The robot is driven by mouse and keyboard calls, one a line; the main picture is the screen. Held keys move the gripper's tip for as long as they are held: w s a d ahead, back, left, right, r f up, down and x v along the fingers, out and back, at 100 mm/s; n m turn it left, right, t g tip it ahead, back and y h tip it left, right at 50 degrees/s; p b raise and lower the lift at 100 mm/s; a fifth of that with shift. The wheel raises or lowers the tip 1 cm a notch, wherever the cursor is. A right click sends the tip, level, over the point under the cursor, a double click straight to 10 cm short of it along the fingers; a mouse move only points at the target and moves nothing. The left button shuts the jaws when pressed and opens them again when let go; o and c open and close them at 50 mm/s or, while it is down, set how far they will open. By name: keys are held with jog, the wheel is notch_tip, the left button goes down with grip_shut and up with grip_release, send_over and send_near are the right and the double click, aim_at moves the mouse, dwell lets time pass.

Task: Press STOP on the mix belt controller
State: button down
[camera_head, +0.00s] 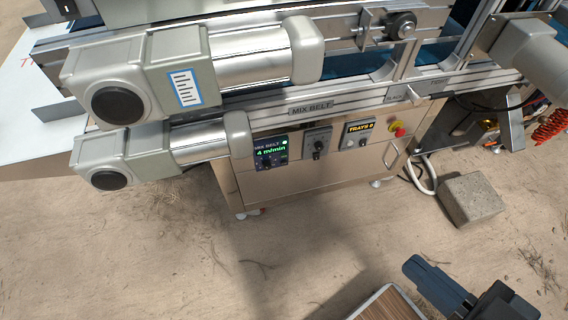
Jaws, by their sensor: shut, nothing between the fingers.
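The mix belt controller (270,153) is a small dark box on the upper left of the cabinet front. Its lit green display reads "MIX BELT 4 m/min", with a green dot at its upper right. Small buttons sit below the display, but their labels are too small to read. My gripper (415,268) is at the lower right, well apart from the controller, over the ground. It is shut and empty.
Right of the controller are a grey knob box (317,142), a "TRAYS 8" panel (358,133) and a red emergency button (398,131). Two motors (125,155) jut out at upper left. A concrete block (470,199) lies at right. Sandy ground in front is clear.

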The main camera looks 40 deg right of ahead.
aim_at(284, 163)
dwell(0.7)
jog(key=w+d+f+m+g+b, duration=0.1)
jog(key=w+d+f+m+b, duration=0.3)
jog(key=f, duration=0.7)
jog(key=w+a+f+m+g+b, duration=0.1)
jog(key=w+f+m+b, duration=0.3)
jog(key=f, duration=0.6)
jog(key=w+d+f+m+g+b, duration=0.1)
jog(key=w+d+f+m, duration=0.1)
jog(key=w+f, duration=0.65)
jog(key=w+d+f+m+y+b, duration=0.1)
jog(key=w+f+m+y+b, duration=0.1)
jog(key=w, duration=0.6)
jog(key=w+d+f+m+y+b, duration=0.1)
jog(key=w+f+m+y+b, duration=0.1)
jog(key=w+f+m+b, duration=0.3)
jog(key=shift+w+d+f+m, duration=0.15)
jog(key=shift+w+f+m, duration=0.25)
jog(key=shift+w+f, duration=1.75)
jog(key=shift+w, duration=0.2)
jog(key=w+d+b, duration=0.3)
jog(key=w, duration=0.5)
jog(key=shift+w, duration=0.1)
